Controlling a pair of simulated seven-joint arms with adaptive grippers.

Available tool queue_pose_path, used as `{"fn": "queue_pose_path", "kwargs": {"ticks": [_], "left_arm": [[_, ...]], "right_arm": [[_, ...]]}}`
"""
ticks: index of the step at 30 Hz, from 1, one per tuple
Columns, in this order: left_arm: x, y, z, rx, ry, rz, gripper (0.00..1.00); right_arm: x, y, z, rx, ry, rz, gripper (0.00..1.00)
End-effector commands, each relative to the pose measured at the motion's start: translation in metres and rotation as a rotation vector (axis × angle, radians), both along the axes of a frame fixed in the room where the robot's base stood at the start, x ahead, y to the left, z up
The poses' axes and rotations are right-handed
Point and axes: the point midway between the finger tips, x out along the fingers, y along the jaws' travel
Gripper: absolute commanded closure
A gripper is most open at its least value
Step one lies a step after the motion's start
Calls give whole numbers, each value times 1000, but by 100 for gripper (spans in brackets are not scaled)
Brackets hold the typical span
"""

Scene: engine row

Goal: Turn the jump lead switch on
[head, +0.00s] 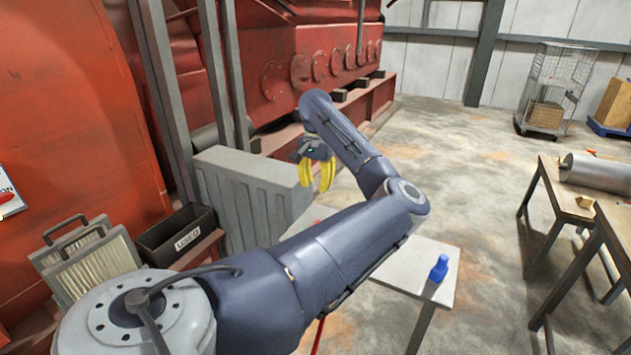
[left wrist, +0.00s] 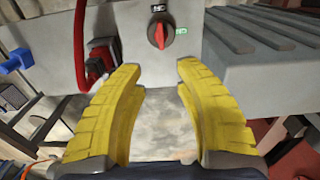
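The switch (left wrist: 160,32) shows in the left wrist view as a red knob on a round base, set on a light grey panel (left wrist: 215,15). Its handle stands roughly upright in that view, toward a dark label (left wrist: 158,8); a green label (left wrist: 179,30) is at its right. My left gripper (left wrist: 159,68) has yellow fingers spread wide, with nothing between them. The switch lies ahead of and between the fingertips, apart from them. In the head view, the left gripper (head: 319,176) points down beside the grey ribbed box; my arm hides the switch area. My right gripper is out of view.
A red cable (left wrist: 80,45) and red connector (left wrist: 103,58) are left of the switch. The grey ribbed box (head: 235,185) is close by. Benches (head: 560,205) are at the right.

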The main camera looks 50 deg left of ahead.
Motion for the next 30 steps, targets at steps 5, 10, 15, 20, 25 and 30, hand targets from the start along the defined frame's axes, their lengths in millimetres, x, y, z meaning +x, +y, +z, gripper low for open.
{"fn": "queue_pose_path", "kwargs": {"ticks": [5, 10, 15, 20, 25, 30], "left_arm": [[-2, 0, -28, 2, 7, -2, 67], [-3, 1, -59, 3, 10, -3, 67], [-2, 1, -91, 4, 10, -3, 67], [-3, 1, -118, 3, 10, -3, 67], [-2, 1, -141, 3, 8, -4, 67], [-2, 1, -156, 4, 7, -3, 67]], "right_arm": [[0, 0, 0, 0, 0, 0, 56], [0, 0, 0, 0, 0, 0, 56], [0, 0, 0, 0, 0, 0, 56], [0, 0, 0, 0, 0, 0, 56], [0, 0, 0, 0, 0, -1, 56], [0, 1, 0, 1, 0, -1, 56]]}}
